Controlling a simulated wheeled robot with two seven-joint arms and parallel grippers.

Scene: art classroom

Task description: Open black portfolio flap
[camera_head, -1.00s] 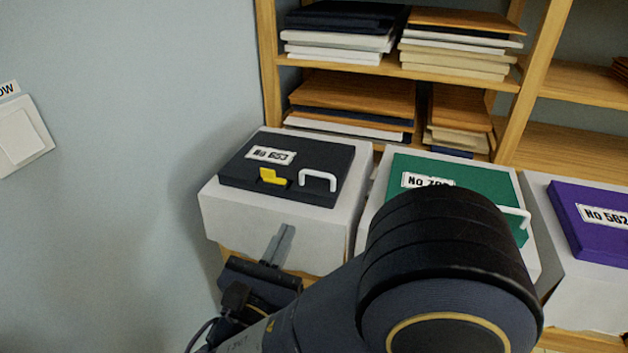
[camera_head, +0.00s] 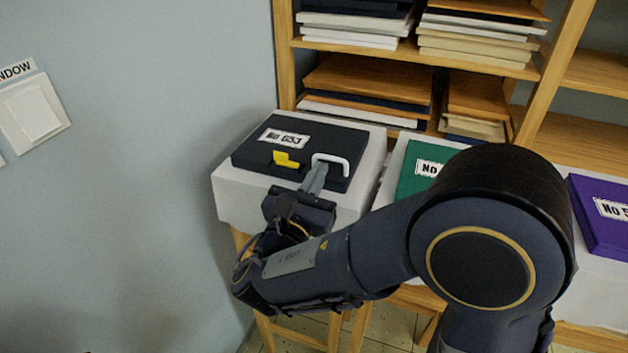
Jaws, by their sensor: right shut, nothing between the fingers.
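The black portfolio (camera_head: 254,153) lies closed on a white block at the left. It has a label reading No 653, a yellow latch (camera_head: 286,160) and a white handle (camera_head: 343,161) on its front part. My right gripper (camera_head: 319,172) is shut and empty, with its fingertips at the left part of the white handle. I cannot tell whether they touch it. My right arm covers the front of the block. My left gripper is not in view.
A green portfolio (camera_head: 411,180), partly hidden by my arm, and a purple portfolio (camera_head: 597,235) lie on blocks to the right. A wooden shelf (camera_head: 470,62) with stacked boards stands behind. A wall with a switch (camera_head: 32,112) is at the left.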

